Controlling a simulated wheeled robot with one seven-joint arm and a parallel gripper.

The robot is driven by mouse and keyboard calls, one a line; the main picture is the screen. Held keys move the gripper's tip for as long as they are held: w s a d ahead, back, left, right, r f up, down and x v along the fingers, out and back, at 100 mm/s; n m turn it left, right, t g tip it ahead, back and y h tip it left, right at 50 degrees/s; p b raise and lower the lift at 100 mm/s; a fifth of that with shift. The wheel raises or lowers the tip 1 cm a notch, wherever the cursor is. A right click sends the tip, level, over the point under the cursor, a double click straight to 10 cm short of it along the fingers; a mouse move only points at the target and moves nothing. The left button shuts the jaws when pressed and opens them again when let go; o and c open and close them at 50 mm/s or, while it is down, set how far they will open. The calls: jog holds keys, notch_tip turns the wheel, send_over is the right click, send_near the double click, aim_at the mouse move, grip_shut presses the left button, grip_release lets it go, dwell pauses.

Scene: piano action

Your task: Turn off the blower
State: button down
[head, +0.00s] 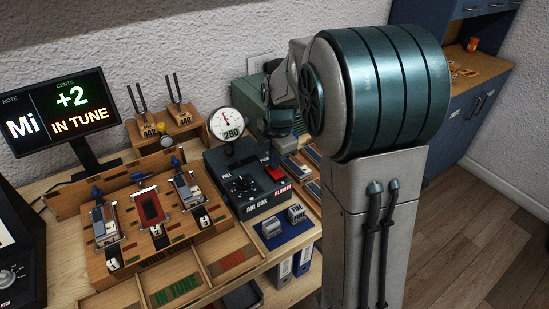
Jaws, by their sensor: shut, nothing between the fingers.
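The air box (243,186) is a dark box on the bench, with a black knob on top and a white lettered front. A red "BLOWER" label (283,190) is on its front right. A red switch (275,172) sits on its top at the right; its on or off position is too small to tell. A round white gauge (227,124) stands behind the box and reads 280. My arm fills the right middle of the view, and its dark end parts are just above and behind the red switch. I cannot make out any gripper fingers.
A wooden rack (150,245) with several reed pieces stands left of the air box. A tuner screen (58,115) reads Mi, +2, IN TUNE. Two tuning forks (157,92) stand at the back. A blue mat (285,233) with two small blocks lies in front right.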

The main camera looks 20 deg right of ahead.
aim_at(281, 176)
dwell(0.3)
jog(key=shift+f+g+p, duration=0.1)
jog(key=shift+g+p, duration=0.2)
jog(key=shift+p, duration=0.1)
jog(key=shift+w+f, duration=0.1)
jog(key=shift+f, duration=0.05)
jog(key=shift+s, duration=0.25)
jog(key=shift+s+d+b, duration=0.2)
jog(key=shift+s+b, duration=0.1)
jog(key=shift+s, duration=0.3)
jog(key=shift+r, duration=0.2)
notch_tip(281, 176, up, 14)
jog(key=s+p, duration=0.1)
jog(key=p, duration=0.1)
jog(key=shift+s+d, duration=0.25)
jog(key=shift+s, duration=0.05)
